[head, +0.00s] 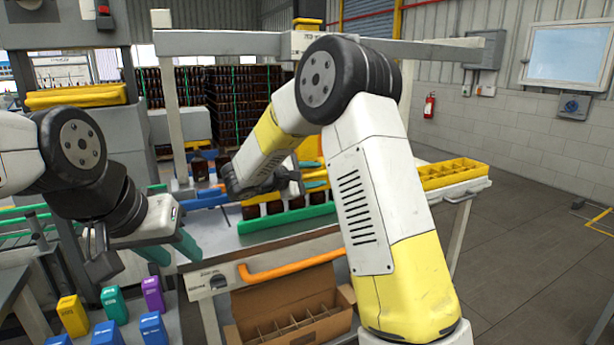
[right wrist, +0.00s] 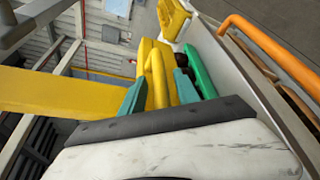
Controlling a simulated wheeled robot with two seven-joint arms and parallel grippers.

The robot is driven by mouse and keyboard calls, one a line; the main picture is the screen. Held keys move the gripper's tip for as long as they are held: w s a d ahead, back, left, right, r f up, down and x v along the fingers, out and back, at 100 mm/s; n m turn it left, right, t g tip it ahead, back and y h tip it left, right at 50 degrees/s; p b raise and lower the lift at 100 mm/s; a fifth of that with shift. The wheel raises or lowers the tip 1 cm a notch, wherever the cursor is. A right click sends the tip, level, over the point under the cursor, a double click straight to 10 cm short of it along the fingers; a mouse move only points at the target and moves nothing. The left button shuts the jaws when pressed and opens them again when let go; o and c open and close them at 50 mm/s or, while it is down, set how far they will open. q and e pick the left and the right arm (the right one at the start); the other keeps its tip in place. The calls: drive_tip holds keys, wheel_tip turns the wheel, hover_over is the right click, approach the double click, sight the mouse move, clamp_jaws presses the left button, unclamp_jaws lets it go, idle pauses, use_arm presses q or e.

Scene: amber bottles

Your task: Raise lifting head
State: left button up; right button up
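The lifting head (head: 308,150) is yellow and mostly hidden behind my right arm in the head view, above the amber bottles on the table. In the right wrist view its yellow handle (right wrist: 160,78) lies between the teal fingertips of my right gripper (right wrist: 163,84), which appear to touch it on both sides. In the head view my right gripper (head: 268,188) is beyond my forearm, low over the bottles, with its fingertips hard to see. My left gripper (head: 97,245) hangs at the left, away from the lifting head; its finger gap is unclear.
A grey gantry beam (head: 215,43) crosses above the table. A yellow crate (head: 452,175) stands at the table's right end. An open cardboard box (head: 290,305) with dividers sits below the orange rail (head: 292,266).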

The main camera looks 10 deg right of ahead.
clamp_jaws()
idle(1.2)
